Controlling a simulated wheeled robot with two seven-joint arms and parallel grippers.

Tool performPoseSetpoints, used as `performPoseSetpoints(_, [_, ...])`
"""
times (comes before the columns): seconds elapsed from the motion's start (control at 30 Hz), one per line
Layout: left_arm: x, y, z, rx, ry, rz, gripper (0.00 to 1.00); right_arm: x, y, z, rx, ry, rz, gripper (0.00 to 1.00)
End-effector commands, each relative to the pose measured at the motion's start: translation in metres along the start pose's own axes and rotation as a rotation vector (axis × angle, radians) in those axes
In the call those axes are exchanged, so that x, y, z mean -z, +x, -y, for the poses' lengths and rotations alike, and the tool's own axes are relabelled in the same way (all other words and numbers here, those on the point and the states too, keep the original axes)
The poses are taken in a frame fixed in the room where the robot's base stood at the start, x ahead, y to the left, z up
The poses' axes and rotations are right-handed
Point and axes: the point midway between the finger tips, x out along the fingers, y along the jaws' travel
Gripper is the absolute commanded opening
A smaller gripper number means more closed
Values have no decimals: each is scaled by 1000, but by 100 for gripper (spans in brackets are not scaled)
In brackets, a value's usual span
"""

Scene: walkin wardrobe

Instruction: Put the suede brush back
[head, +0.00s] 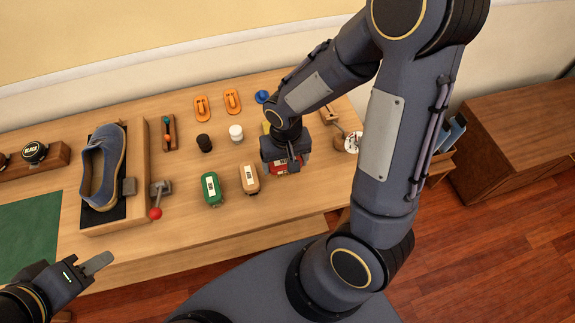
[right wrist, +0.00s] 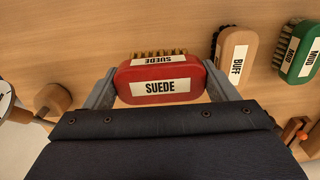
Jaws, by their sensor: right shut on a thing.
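The suede brush (right wrist: 150,87) has a red body, brass-coloured bristles and white SUEDE labels. In the right wrist view it sits between the two fingers of my right gripper (right wrist: 160,84), which is shut on it. In the head view my right gripper (head: 288,163) is over the right part of the table, with the red brush (head: 288,169) partly hidden below it. I cannot tell whether the brush touches the tabletop. My left gripper (head: 98,263) is empty at the table's front left edge, and its finger gap cannot be made out.
A tan BUFF brush (head: 249,180) and a green MUD brush (head: 212,189) stand left of the red brush. Black (head: 204,143) and white (head: 236,132) bottles stand behind them. A blue shoe (head: 101,172) sits in a wooden holder at left. Bare tabletop (head: 270,205) lies in front of the brushes.

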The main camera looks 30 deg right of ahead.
Motion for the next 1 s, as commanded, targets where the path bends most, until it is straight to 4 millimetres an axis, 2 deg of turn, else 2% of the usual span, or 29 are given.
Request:
performPoseSetpoints(0.17, [1, -1, -1, 0, 0, 0, 36, 7, 16, -10, -2, 3, 4, 52])
performPoseSetpoints(0.33, [2, -4, -2, 0, 0, 0, 36, 6, 38, -8, -1, -1, 3, 52])
performPoseSetpoints(0.77, [0, 0, 0, 0, 0, 0, 36, 6, 46, -8, 1, 1, -1, 52])
performPoseSetpoints(0.8, [0, 0, 0, 0, 0, 0, 36, 6, 45, -8, 1, 1, -1, 82])
performPoseSetpoints(0.93, [0, -1, 0, 0, 0, 0, 36, 6, 44, -8, 1, 1, -1, 99])
performPoseSetpoints(1.0, [0, -1, 0, 0, 0, 0, 36, 6, 44, -8, 1, 1, -1, 100])
